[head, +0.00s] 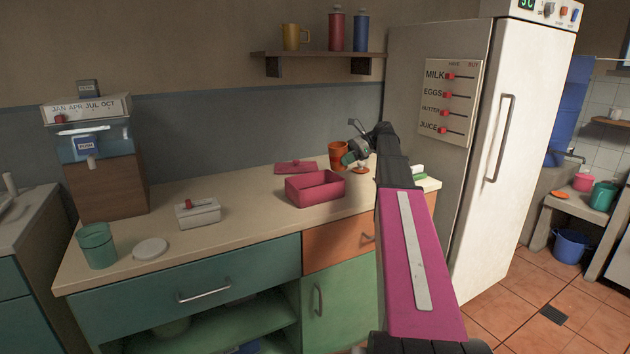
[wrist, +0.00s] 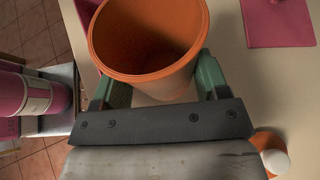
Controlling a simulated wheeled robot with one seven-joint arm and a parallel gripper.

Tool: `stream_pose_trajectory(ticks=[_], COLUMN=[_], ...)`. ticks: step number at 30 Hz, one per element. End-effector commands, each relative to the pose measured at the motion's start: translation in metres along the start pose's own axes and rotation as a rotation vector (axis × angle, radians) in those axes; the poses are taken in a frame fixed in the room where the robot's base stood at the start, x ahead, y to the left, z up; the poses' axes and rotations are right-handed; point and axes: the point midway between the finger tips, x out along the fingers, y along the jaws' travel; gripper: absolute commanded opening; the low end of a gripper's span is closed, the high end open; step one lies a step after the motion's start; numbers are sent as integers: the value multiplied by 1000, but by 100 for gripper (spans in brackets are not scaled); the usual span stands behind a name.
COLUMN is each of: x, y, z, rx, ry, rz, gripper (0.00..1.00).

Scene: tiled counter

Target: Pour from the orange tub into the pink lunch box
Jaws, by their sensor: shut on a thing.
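The orange tub (head: 338,152) stands upright at the back of the counter in the head view, partly hidden by my gripper (head: 350,157). In the wrist view, my gripper (wrist: 159,84) is shut on the orange tub (wrist: 148,42), with a green finger on each side below the rim. The tub's mouth is open; its inside looks dark and I cannot make out the contents. I cannot tell whether the tub touches the counter. The pink lunch box (head: 315,190) sits open on the counter, left of and nearer than the tub. Its inside floor is partly hidden.
A flat pink lid (head: 295,167) lies behind the lunch box and shows in the wrist view (wrist: 278,22). A small orange and white thing (wrist: 272,152) is near my gripper. A white box (head: 198,212), green tub (head: 97,245) and white disc (head: 150,248) stand left. A fridge (head: 510,130) stands right.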

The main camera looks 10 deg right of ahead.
Motion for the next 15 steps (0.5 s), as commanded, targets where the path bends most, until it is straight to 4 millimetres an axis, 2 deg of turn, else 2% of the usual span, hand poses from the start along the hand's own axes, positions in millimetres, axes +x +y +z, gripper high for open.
stream_pose_trajectory(ticks=[1,5,15], x=[-6,-13,-14], y=[-7,-12,-10], z=[-7,-18,-14], rx=[20,60,61], ry=[-36,-115,-118], rz=[9,27,28], gripper=[32,32,32])
